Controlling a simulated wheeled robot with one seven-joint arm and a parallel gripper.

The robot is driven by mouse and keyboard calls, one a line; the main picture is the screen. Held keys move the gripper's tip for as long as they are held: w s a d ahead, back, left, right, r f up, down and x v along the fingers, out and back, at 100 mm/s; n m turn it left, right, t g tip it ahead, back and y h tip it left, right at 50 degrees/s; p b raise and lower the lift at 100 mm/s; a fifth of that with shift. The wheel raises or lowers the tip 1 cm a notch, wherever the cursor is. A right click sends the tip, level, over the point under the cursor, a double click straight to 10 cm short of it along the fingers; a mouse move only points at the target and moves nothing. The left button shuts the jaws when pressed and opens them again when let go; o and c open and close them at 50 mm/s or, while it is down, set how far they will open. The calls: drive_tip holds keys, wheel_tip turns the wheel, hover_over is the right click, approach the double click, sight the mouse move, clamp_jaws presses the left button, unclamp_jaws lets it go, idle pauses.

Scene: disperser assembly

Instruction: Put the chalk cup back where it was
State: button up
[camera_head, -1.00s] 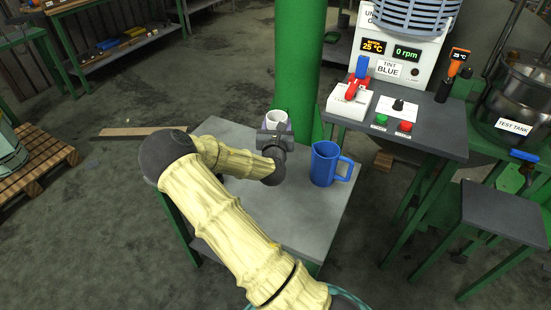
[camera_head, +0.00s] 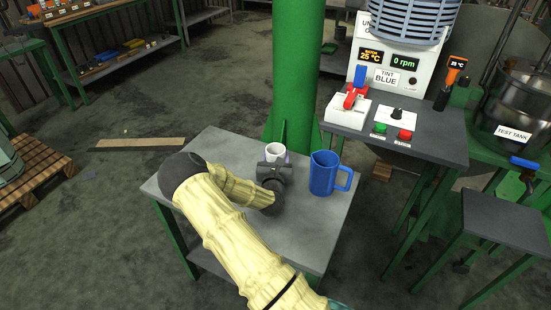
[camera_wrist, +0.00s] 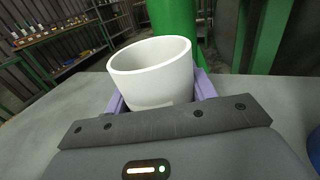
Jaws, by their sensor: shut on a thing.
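The white chalk cup (camera_head: 275,149) is upright above or on the grey table (camera_head: 222,150), near its far side by the green column. My gripper (camera_head: 275,158) is shut on the cup. In the wrist view the cup (camera_wrist: 155,72) sits between my gripper's pale purple fingers (camera_wrist: 160,98), which hug its sides. The cup's lower part is hidden behind my gripper, so I cannot tell whether its base touches the table.
A blue jug (camera_head: 324,174) with a handle stands right of my gripper, close to it. The green column (camera_head: 296,70) rises behind the table. The control station (camera_head: 420,135) with switches stands at the right. The table's left part is clear.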

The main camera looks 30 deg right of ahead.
drive_tip(key=shift+a+f, duration=0.1)
drive_tip(key=shift+f, duration=0.15)
drive_tip(key=shift+f, duration=0.1)
drive_tip(key=o, duration=1.1)
drive_tip(key=shift+c, duration=0.2)
drive_tip(key=shift+r, duration=0.25)
drive_tip(key=shift+s+a+f, duration=0.1)
drive_tip(key=shift+s, duration=0.25)
drive_tip(key=v, duration=1)
drive_tip(key=shift+s, duration=0.2)
drive_tip(key=shift+s+a, duration=0.35)
drive_tip(key=shift+s, duration=0.05)
